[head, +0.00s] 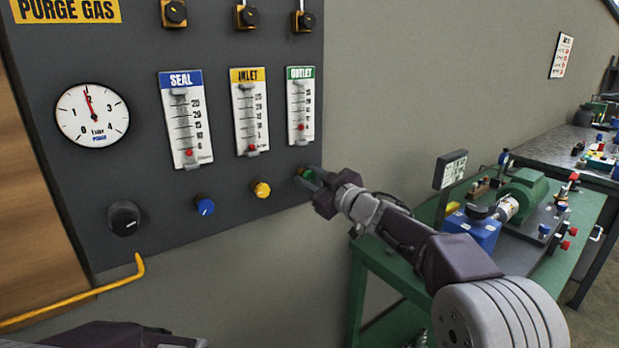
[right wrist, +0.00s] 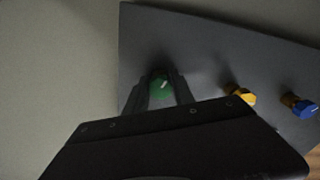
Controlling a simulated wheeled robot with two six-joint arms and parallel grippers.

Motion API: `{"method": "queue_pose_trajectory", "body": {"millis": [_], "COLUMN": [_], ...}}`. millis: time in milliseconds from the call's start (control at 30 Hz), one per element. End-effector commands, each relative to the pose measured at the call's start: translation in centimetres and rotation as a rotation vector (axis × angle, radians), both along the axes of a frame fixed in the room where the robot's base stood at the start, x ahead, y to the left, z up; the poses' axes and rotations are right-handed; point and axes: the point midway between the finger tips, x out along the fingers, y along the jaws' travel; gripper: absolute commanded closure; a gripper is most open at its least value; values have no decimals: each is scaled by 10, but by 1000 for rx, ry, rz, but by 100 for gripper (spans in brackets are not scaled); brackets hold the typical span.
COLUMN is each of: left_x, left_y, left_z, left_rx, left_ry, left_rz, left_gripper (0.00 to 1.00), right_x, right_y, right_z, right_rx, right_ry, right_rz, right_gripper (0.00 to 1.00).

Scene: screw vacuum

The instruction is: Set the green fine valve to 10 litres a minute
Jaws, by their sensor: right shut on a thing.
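The green fine valve (right wrist: 161,87) sits at the lower corner of the dark purge gas panel, under the green-labelled outlet flowmeter (head: 301,105). My right gripper (head: 309,178) reaches it from the right and is shut on it, one finger on each side in the right wrist view (right wrist: 160,92).
A yellow knob (head: 262,190) and a blue knob (head: 205,206) stand left of the green valve, with a black knob (head: 124,218) farther left. A round gauge (head: 92,115) points near 2. A green bench (head: 400,262) with a pump stands at the right. A yellow pipe (head: 80,297) runs below the panel.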

Motion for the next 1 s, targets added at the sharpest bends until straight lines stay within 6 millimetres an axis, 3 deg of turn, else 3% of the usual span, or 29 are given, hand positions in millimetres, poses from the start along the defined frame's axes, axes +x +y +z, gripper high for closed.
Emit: {"method": "queue_pose_trajectory", "body": {"millis": [500,1000], "left_x": [0,0], "left_y": [0,0], "left_z": [-4,-8], "left_rx": [0,0], "left_ry": [0,0], "left_rz": [0,0], "left_gripper": [41,41], "right_x": [0,0], "right_y": [-1,-1], "right_z": [-1,0], "right_rx": [-378,-576], "right_ry": [-274,-418], "right_rz": [0,1], "right_gripper": [100,100]}}
